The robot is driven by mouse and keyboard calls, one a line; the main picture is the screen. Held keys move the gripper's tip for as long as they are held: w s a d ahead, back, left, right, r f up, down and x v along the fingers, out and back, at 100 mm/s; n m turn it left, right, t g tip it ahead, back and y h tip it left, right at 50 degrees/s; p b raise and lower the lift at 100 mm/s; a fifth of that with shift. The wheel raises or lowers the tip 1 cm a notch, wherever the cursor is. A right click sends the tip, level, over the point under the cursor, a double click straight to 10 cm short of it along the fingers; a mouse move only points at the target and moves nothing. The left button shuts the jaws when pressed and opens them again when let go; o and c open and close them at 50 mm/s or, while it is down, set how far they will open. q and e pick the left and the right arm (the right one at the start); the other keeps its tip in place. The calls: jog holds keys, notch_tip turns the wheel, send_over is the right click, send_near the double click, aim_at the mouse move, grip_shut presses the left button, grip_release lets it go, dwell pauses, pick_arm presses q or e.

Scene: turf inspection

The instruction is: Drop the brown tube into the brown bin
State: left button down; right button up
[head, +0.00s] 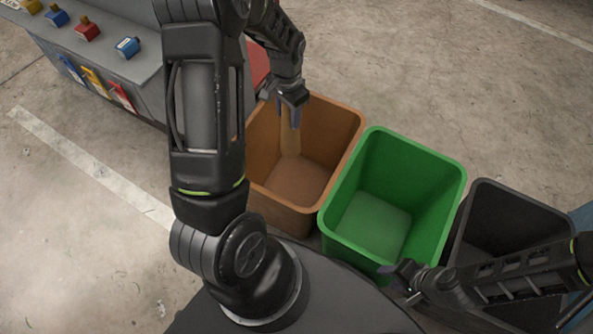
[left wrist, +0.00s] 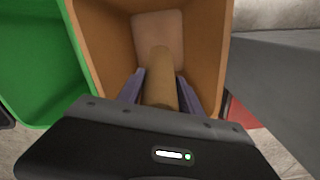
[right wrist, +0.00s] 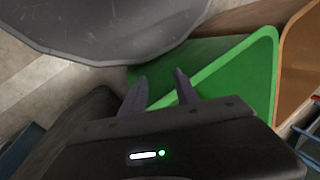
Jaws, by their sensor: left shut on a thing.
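The brown bin (head: 345,112) stands open on the floor, left of the green bin, and looks empty inside. My left gripper (head: 290,112) is over the brown bin, shut on the brown tube (head: 290,138). The tube hangs down into the bin's opening. In the left wrist view the brown tube (left wrist: 162,75) is between the two fingers and points towards the bin floor, with the brown bin (left wrist: 206,40) around it. My right gripper (head: 405,285) is at the front edge of the green bin. In the right wrist view its fingers (right wrist: 165,90) are apart and empty.
The green bin (head: 449,170) is right of the brown one, and a black bin (head: 510,190) is further right. A red bin (head: 257,66) shows partly behind my left arm. A grey counter (head: 120,60) with small coloured items is at the upper left.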

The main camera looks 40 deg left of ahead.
pick_arm(q)
jog(key=shift+f+b, duration=1.65)
jog(key=shift+f, duration=0.85)
jog(key=c, duration=0.7)
grip_release()
jog(key=shift+r, duration=0.15)
notch_tip(320, 180, up, 8)
jog(key=p, duration=0.1)
jog(key=shift+f+p, duration=0.2)
jog(key=shift+p, duration=0.2)
